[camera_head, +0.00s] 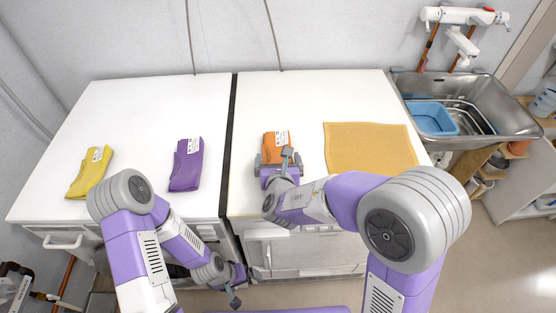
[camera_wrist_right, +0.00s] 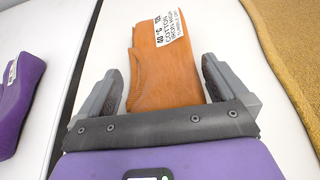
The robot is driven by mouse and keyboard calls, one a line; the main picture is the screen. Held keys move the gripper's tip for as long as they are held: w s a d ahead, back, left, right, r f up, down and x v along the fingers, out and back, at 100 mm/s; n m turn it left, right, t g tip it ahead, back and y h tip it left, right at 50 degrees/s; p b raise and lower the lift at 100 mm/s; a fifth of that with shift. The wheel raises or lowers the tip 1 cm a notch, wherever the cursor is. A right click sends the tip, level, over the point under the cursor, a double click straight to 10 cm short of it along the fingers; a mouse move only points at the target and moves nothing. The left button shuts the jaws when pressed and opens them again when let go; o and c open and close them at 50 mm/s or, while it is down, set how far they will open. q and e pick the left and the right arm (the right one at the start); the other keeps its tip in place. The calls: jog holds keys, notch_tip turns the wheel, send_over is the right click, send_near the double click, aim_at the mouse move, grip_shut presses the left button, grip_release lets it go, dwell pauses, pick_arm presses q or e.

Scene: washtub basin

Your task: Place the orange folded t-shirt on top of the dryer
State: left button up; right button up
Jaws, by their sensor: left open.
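The orange folded t-shirt (camera_head: 277,143) with a white printed label lies on the right white appliance top (camera_head: 300,95). It also shows in the right wrist view (camera_wrist_right: 160,70). My right gripper (camera_head: 272,162) is low at the shirt's near end. In the right wrist view its open fingers (camera_wrist_right: 165,90) stand on either side of the shirt, very close to its edges; contact is unclear. My left gripper (camera_head: 237,284) is open and empty, low in front of the appliances. A left white appliance top (camera_head: 150,105) stands beside the right one. I cannot tell which is the dryer.
A yellow folded garment (camera_head: 90,172) and a purple one (camera_head: 186,164) lie on the left top. An orange-yellow cloth (camera_head: 370,148) covers part of the right top. A dark gap (camera_head: 231,130) separates the tops. A metal sink (camera_head: 480,100) with a blue tub (camera_head: 433,118) is at right.

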jog(key=shift+r, duration=0.2)
jog(key=p+v, duration=0.3)
jog(key=v, duration=0.6)
jog(key=shift+r, duration=0.15)
jog(key=shift+s+b, duration=0.8)
jog(key=shift+b, duration=0.4)
jog(key=shift+s+r+b, duration=0.15)
jog(key=shift+s+b, duration=0.2)
jog(key=shift+b, duration=0.2)
jog(key=shift+s+r, duration=0.2)
jog(key=shift+s, duration=0.05)
